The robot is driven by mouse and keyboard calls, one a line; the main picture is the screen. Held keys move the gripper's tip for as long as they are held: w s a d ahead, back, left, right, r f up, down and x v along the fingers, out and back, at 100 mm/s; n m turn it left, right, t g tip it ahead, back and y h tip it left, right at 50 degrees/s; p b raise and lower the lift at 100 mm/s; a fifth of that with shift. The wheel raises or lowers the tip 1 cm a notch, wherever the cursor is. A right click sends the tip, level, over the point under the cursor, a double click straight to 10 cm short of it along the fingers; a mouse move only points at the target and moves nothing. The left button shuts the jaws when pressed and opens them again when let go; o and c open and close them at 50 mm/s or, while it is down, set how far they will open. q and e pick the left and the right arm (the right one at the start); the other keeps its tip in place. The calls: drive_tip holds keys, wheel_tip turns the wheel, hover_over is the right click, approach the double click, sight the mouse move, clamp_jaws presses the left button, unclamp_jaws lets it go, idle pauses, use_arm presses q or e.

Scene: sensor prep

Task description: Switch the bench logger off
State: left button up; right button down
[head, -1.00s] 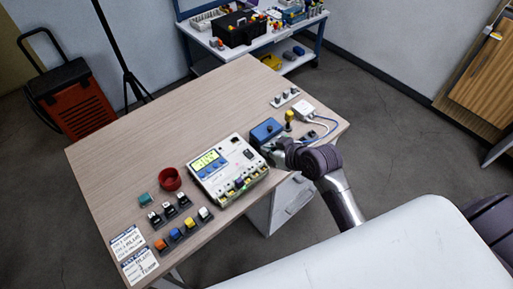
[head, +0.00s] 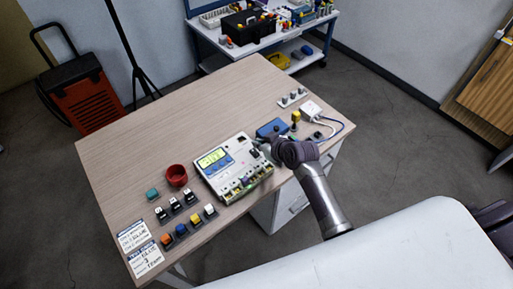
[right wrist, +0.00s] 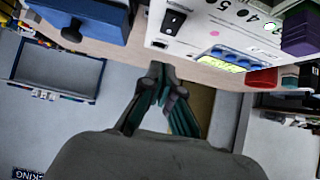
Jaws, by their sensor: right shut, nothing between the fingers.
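The bench logger (head: 241,177) is a white box with a lit green display (head: 211,158) and blue buttons, lying on the wooden bench. In the right wrist view the logger (right wrist: 205,42) is at the top, with a black rocker switch (right wrist: 173,20) on its face. I cannot tell the rocker's position. My right gripper (head: 262,148) is beside the logger's right edge. Its closed, empty fingers (right wrist: 160,72) point toward the logger near the rocker in the right wrist view. Contact cannot be told. My left gripper is not in view.
A blue box (head: 271,127) sits close beside my right gripper. Behind it are a white box (head: 311,108) with cables and a yellow-topped post. The bench's far left is clear.

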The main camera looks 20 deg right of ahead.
sight(254, 151)
drive_tip(key=shift+w+a+f, duration=0.1)
drive_tip(key=shift+w+f, duration=0.1)
drive_tip(key=shift+f, duration=0.55)
drive_tip(key=shift+w+a+f, duration=0.1)
drive_tip(key=shift+w+f, duration=0.05)
drive_tip(key=shift+f, duration=0.6)
drive_tip(key=shift+w+f, duration=0.2)
drive_tip(key=shift+f, duration=0.55)
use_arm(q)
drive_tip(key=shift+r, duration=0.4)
use_arm(e)
drive_tip(key=shift+w+f, duration=0.15)
drive_tip(key=shift+w, duration=0.05)
drive_tip(key=shift+f, duration=0.15)
drive_tip(key=shift+s+r, duration=0.3)
drive_tip(key=shift+s, duration=0.05)
drive_tip(key=shift+w+a, duration=0.2)
drive_tip(key=shift+w, duration=0.55)
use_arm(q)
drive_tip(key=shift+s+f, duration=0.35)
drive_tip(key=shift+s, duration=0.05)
use_arm(e)
drive_tip(key=shift+w+a+r, duration=0.1)
drive_tip(key=shift+w+r, duration=0.05)
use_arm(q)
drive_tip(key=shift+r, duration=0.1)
use_arm(e)
drive_tip(key=shift+r, duration=0.1)
